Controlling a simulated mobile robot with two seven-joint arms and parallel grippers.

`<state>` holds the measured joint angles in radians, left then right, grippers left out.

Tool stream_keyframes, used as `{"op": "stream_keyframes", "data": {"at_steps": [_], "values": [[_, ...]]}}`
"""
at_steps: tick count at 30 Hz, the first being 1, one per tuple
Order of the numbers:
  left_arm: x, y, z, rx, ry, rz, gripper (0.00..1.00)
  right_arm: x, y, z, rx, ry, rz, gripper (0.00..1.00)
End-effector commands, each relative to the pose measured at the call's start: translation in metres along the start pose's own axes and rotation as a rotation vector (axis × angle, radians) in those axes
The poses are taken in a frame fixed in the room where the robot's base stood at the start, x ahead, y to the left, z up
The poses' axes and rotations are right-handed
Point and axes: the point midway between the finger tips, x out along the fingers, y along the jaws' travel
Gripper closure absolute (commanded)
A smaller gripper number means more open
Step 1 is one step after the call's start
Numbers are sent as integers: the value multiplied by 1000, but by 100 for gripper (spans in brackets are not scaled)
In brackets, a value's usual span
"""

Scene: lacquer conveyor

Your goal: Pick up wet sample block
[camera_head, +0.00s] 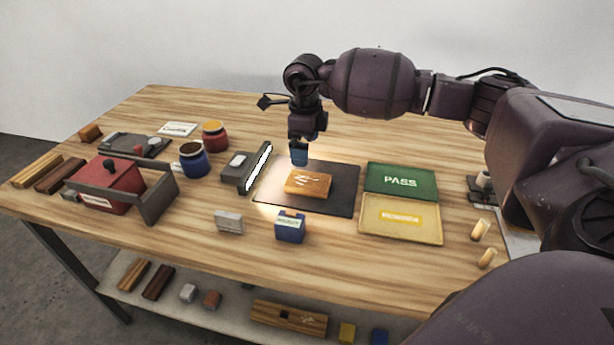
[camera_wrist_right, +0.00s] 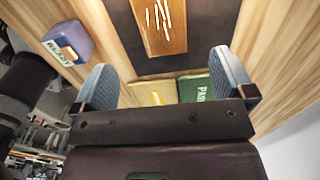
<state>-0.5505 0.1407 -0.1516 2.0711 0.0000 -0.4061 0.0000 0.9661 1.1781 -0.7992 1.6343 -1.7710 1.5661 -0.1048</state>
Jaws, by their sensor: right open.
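The wet sample block (camera_head: 308,184) is a glossy orange-brown wooden block with pale streaks on top. It lies on a dark mat (camera_head: 342,204) near the middle of the table. The block also shows in the right wrist view (camera_wrist_right: 160,22), at the top, beyond the fingertips. My right gripper (camera_head: 299,153) is above the mat, just behind the block in the head view, and apart from it. In the right wrist view its two blue-grey fingers (camera_wrist_right: 164,80) are spread wide with nothing between them. My left gripper is not in view.
A bright lamp bar (camera_head: 258,166) stands left of the mat. A green PASS tray (camera_head: 400,192) and a yellow tray (camera_head: 375,232) lie to the right. A small blue box (camera_head: 290,229) stands in front. Jars (camera_head: 193,160) and a red machine (camera_head: 107,184) are further left.

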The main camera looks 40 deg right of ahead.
Motion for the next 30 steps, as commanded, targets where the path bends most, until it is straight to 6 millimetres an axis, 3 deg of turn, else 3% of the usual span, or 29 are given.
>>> {"op": "stream_keyframes", "data": {"at_steps": [10,19,27,30], "values": [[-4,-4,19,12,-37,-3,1,46,0,-1,1,4,4,0],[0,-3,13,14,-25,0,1,65,-1,-1,1,3,3,0],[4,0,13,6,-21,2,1,102,-3,-2,0,3,4,0],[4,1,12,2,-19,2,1,107,-3,-2,0,1,2,0]]}}
